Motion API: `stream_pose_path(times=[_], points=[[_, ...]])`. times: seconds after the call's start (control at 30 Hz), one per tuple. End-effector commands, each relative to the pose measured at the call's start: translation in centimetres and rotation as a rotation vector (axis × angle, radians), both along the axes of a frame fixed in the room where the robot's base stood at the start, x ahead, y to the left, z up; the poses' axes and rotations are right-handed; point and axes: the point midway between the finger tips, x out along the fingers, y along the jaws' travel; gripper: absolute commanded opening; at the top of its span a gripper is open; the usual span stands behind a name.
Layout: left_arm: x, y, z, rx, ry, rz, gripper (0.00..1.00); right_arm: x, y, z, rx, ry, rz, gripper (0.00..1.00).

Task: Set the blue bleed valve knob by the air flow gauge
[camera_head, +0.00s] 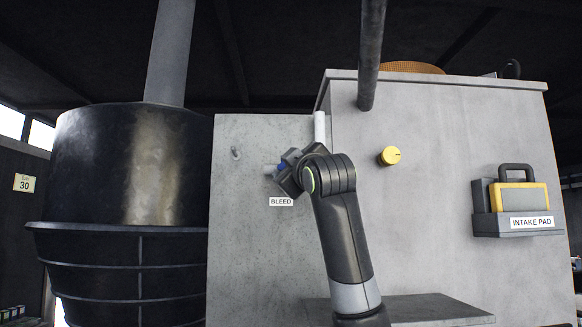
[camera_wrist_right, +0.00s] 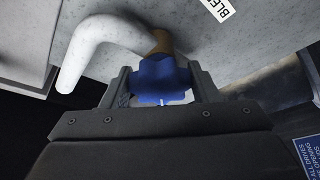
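The blue bleed valve knob (camera_wrist_right: 160,82) is lobed, with a white mark on its near edge, and sits on a brass stem. In the right wrist view it lies between the two fingers of my right gripper (camera_wrist_right: 161,86), which appear closed against its sides. In the head view my right gripper (camera_head: 282,170) is at the knob on the grey panel, above the BLEED label (camera_head: 281,202); only a bit of blue shows there. I cannot make out a readable air flow gauge. My left gripper is not in view.
A yellow knob (camera_head: 390,156) sits on the grey cabinet (camera_head: 440,120). An intake pad holder (camera_head: 515,222) is at right. A dark drum (camera_head: 130,160) stands at left. A bent white pipe (camera_wrist_right: 95,45) runs close beside the blue knob in the right wrist view.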

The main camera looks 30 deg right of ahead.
Motion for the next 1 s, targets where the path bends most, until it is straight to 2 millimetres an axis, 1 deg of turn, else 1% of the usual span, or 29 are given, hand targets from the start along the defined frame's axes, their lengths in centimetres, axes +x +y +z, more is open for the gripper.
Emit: stream_pose_path(times=[0.03, 0.1, 0.13, 0.27, 0.6, 0.87, 0.9, 1.0], points=[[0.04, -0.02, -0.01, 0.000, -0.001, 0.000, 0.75, 0.03, 0.02, -0.04, 0.000, 0.001, 0.001, 0.43], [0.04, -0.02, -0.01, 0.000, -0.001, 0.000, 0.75, 0.03, 0.03, -0.05, 0.000, 0.002, 0.001, 0.34], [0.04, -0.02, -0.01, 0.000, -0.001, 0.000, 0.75, 0.03, 0.03, -0.05, 0.000, 0.002, 0.001, 0.32], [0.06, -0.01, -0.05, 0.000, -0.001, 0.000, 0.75, 0.02, 0.02, -0.05, -0.020, 0.014, 0.001, 0.32], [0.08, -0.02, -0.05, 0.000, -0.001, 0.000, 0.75, 0.01, -0.02, -0.07, -0.163, 0.104, 0.000, 0.32], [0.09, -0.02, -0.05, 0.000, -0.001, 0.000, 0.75, 0.04, -0.01, -0.11, -0.168, 0.107, -0.001, 0.32], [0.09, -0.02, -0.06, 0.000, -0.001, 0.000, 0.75, 0.04, -0.01, -0.11, -0.168, 0.106, 0.000, 0.56], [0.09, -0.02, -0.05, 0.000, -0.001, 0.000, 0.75, 0.04, -0.01, -0.10, -0.167, 0.106, 0.000, 0.69]])
